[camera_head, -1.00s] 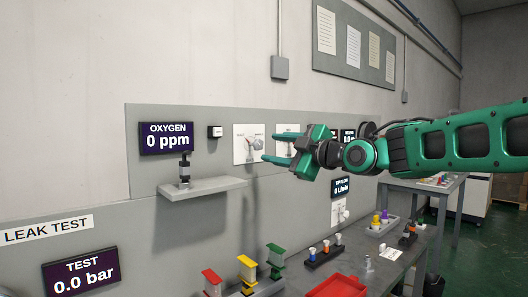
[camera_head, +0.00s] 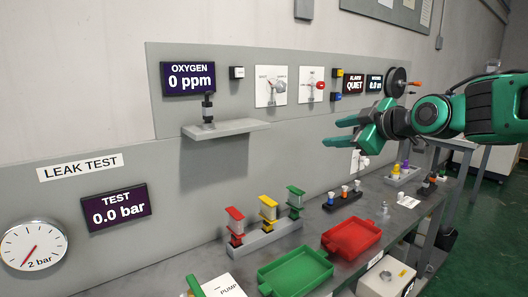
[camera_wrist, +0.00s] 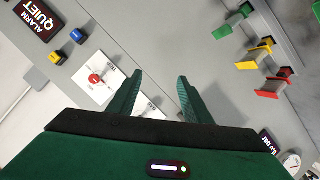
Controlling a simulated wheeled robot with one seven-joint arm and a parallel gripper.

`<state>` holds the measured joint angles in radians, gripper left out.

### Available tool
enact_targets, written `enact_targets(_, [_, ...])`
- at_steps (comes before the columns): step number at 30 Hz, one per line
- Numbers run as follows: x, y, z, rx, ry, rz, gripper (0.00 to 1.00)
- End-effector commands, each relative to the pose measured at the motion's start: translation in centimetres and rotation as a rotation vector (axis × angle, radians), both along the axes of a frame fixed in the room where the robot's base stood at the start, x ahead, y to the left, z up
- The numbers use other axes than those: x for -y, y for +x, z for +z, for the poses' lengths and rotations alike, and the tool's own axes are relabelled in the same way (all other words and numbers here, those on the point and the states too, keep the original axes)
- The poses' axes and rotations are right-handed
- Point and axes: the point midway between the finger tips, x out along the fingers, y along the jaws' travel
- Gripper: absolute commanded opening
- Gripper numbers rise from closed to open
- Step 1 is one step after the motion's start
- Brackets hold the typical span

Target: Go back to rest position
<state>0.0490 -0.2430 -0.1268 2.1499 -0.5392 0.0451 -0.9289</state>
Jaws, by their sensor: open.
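My gripper (camera_head: 340,131) is green and stretches in from the right in the head view, in front of the grey wall panel. Its two fingers are apart with nothing between them, and it touches nothing that I can see. The wrist view also shows the open fingers (camera_wrist: 157,95), with the panel behind them. My arm is bent and held above the workbench (camera_head: 372,208).
A red tray (camera_head: 351,238) and a green tray (camera_head: 296,272) lie on the bench. Red, yellow and green valve-like pieces (camera_head: 268,208) stand in a rack. A shelf (camera_head: 226,128) holds a dark fitting (camera_head: 207,108). A red-knobbed switch (camera_head: 312,86) is on the panel.

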Motion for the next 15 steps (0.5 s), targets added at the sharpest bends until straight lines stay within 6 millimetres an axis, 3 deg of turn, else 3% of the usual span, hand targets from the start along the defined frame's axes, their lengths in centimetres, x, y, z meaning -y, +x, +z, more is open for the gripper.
enact_targets(3, [4.8, -2.9, -5.5, -0.214, 0.053, -0.16, 0.45])
enact_targets(8, [10.5, -8.6, -12.3, -0.487, 0.148, -0.401, 0.45])
enact_targets(15, [16.7, -20.3, -20.6, -0.862, 0.324, -0.822, 0.45])
